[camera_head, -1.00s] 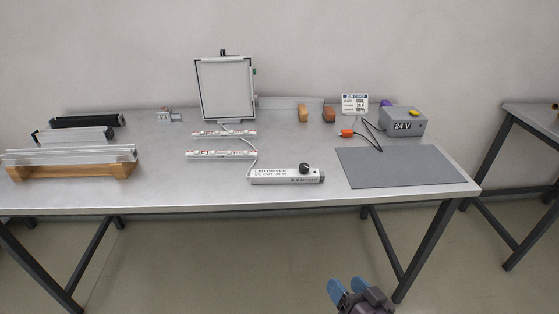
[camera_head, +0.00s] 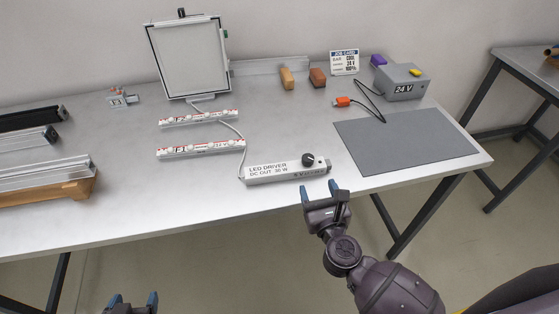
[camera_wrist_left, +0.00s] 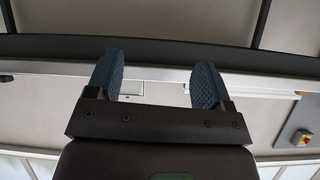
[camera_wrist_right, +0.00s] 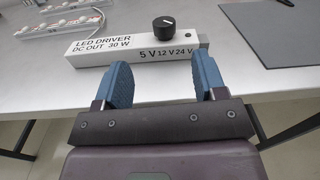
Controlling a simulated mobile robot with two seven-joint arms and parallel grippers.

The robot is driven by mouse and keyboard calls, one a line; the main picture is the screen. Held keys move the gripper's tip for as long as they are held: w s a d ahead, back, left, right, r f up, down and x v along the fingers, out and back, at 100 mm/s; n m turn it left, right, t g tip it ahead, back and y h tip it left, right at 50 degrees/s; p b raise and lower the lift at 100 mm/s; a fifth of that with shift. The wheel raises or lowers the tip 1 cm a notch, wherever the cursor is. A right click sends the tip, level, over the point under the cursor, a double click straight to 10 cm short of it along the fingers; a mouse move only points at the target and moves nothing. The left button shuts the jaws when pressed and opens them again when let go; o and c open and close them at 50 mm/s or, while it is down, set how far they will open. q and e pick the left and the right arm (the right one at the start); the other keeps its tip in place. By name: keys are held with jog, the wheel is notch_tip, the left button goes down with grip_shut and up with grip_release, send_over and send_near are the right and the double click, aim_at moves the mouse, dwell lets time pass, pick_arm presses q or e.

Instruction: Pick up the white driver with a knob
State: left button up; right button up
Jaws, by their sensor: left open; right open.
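The white LED driver (camera_head: 272,173) is a long bar near the table's front edge, with a black knob (camera_head: 308,159) on top near its right end. It also shows in the right wrist view (camera_wrist_right: 110,50), with "5V 12V 24V" printed below the knob. My right gripper (camera_head: 325,191) is open and empty, just in front of the driver's right end and apart from it. In the right wrist view its fingertips (camera_wrist_right: 160,80) point at the driver below the knob. My left gripper (camera_head: 132,302) is open and empty, low at the left, in front of the table.
A grey mat (camera_head: 405,141) lies right of the driver. Two LED strips (camera_head: 200,149) lie behind it at left, a cable running to the driver. A framed panel (camera_head: 188,58) stands at the back. The 24 V box (camera_head: 400,84) with an orange-plugged lead (camera_head: 342,101) is at back right.

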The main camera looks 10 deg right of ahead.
aim_at(310, 163)
jog(key=shift+m, duration=0.6)
jog(key=w, duration=0.4)
jog(key=shift+d+r, duration=0.15)
jog(key=shift+d, duration=0.05)
jog(key=shift+w, duration=1.05)
jog(key=shift+w+f, duration=0.15)
jog(key=shift+w, duration=0.9)
jog(key=shift+w+f, duration=0.15)
jog(key=shift+w, duration=0.9)
pick_arm(q)
jog(key=shift+s+r, duration=0.2)
jog(key=shift+s, duration=0.5)
jog(key=shift+s, duration=0.1)
pick_arm(e)
jog(key=shift+c, duration=0.2)
jog(key=c, duration=1.1)
